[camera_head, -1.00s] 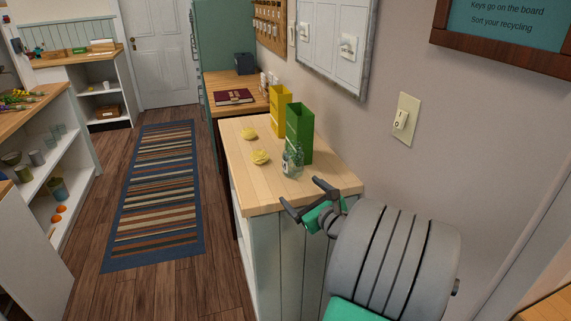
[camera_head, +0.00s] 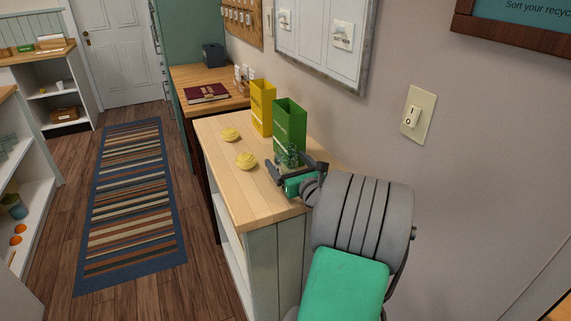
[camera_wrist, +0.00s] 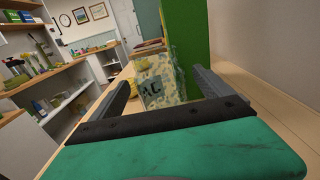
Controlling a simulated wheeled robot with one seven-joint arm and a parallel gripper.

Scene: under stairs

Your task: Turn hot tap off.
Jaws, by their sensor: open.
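No tap shows in either view. My gripper (camera_head: 297,165) is open over the near end of the wooden counter, beside the green box. In the wrist view, a pale patterned, see-through object with a dark label (camera_wrist: 155,88), apparently this glass, is between or just beyond my two fingers (camera_wrist: 162,76). I cannot tell whether the fingers touch it.
A green box (camera_head: 289,122) and a yellow box (camera_head: 262,105) stand against the wall. Two yellow round objects (camera_head: 246,161) lie on the wooden counter (camera_head: 238,200). A light switch (camera_head: 412,115) is on the wall at right. A striped rug (camera_head: 132,200) covers the clear aisle.

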